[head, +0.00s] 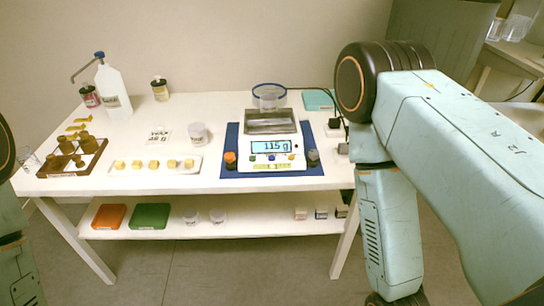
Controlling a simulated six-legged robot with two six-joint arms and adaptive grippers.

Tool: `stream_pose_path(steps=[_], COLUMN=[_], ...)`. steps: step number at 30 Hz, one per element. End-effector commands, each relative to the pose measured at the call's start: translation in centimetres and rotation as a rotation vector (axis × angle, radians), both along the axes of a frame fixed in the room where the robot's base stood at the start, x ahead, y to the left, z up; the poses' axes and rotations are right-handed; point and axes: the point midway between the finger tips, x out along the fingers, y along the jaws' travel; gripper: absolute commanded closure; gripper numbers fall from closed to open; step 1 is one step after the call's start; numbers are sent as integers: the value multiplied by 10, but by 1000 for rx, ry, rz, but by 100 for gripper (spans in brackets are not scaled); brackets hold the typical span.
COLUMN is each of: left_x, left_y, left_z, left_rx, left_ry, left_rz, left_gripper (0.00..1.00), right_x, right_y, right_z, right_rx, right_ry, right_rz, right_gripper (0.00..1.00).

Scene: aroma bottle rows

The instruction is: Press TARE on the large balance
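The large balance (270,165) is white and stands on a blue mat (310,170) on the white table's right half. Its lit display (277,147) seems to read 115 g. Small coloured keys lie under the display; their labels are too small to read, so I cannot tell which is TARE. A metal pan (270,127) is on top. A clear blue-rimmed container (268,97) shows at the pan's rear; I cannot tell if it rests on it. My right arm hangs at the right, apart from the balance. Neither gripper shows in the frame.
On the table are a white pump bottle (113,91), a brown rack (92,160) of amber bottles, a white tray (152,167) of yellowish pieces and a small white cup (198,133). A lower shelf (255,225) holds orange and green blocks.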

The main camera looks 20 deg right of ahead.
Motion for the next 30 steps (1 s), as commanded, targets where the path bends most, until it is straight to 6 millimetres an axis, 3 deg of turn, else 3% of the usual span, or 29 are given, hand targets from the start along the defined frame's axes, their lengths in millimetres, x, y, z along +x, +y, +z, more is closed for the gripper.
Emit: stream_pose_path(steps=[16, 30], left_x=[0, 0], left_y=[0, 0], left_z=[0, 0], left_rx=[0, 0], left_ry=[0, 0], left_rz=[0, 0], left_gripper=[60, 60], right_x=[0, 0], right_y=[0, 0], right_z=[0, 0], right_rx=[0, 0], right_ry=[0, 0], right_rz=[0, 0], right_gripper=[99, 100])
